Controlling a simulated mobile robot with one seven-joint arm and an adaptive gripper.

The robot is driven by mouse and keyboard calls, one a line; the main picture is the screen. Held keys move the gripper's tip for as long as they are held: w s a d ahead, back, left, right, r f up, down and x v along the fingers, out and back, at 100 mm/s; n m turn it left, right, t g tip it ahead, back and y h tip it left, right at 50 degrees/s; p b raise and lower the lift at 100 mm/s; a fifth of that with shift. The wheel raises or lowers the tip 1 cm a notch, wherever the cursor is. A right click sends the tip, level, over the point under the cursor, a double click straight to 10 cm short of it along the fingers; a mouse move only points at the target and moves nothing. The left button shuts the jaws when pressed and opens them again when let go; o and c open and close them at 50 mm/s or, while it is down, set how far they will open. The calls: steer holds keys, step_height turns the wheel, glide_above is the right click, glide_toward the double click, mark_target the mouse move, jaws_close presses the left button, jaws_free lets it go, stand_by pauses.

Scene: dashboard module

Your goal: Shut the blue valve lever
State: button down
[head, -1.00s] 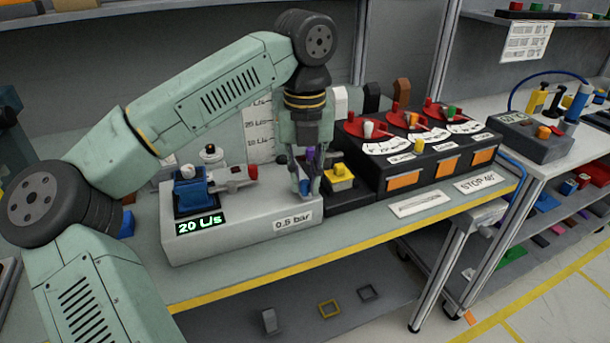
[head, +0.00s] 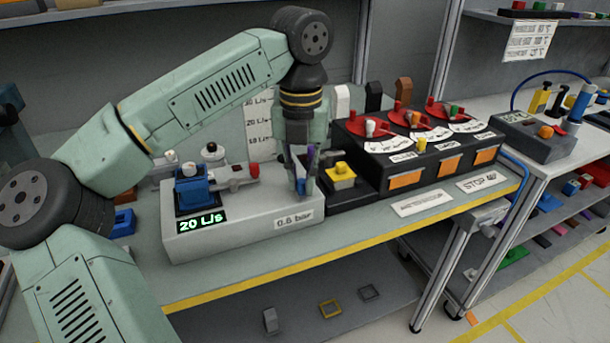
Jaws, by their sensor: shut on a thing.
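The grey dashboard module (head: 235,240) stands on the bench, with a green "20 L/s" display (head: 201,224) and a bar label (head: 294,221) on its front. My gripper (head: 304,186) points down there and is shut on this lever. The fingers hide most of the lever and its pivot, so I cannot tell its exact angle. A blue valve block (head: 193,190) with a grey, red-tipped handle (head: 236,176) sits on the module's left part.
A yellow button on a black box (head: 341,172) stands close to the right of my gripper. Beyond it is a black panel (head: 425,165) with red dials and orange plates. A white flow chart (head: 258,122) stands behind the module. The bench front edge (head: 330,252) is yellow.

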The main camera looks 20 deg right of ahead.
steer(key=m, duration=0.1)
steer(key=a+m, duration=0.1)
steer(key=m, duration=0.2)
steer(key=shift+w+a+m, duration=0.25)
steer(key=shift+w+m, duration=0.05)
steer(key=shift+w, duration=0.05)
steer(key=m, duration=0.1)
steer(key=w+a+m, duration=0.1)
steer(key=m, duration=0.1)
steer(key=shift+m, duration=0.3)
steer(key=m, duration=0.2)
steer(key=w+m, duration=0.1)
steer(key=shift+a+m+p, duration=0.3)
steer(key=shift+p, duration=0.1)
steer(key=shift+w+a+m+p, duration=0.15)
steer(key=shift+w+m, duration=0.2)
steer(key=shift+m, duration=0.5)
steer(key=shift+w+d+m+p, duration=0.15)
steer(key=shift+w+m, duration=0.15)
steer(key=shift+m, duration=0.55)
steer(key=shift+a, duration=0.1)
steer(key=c, duration=1.5)
jaws_free()
steer(key=shift+c, duration=0.2)
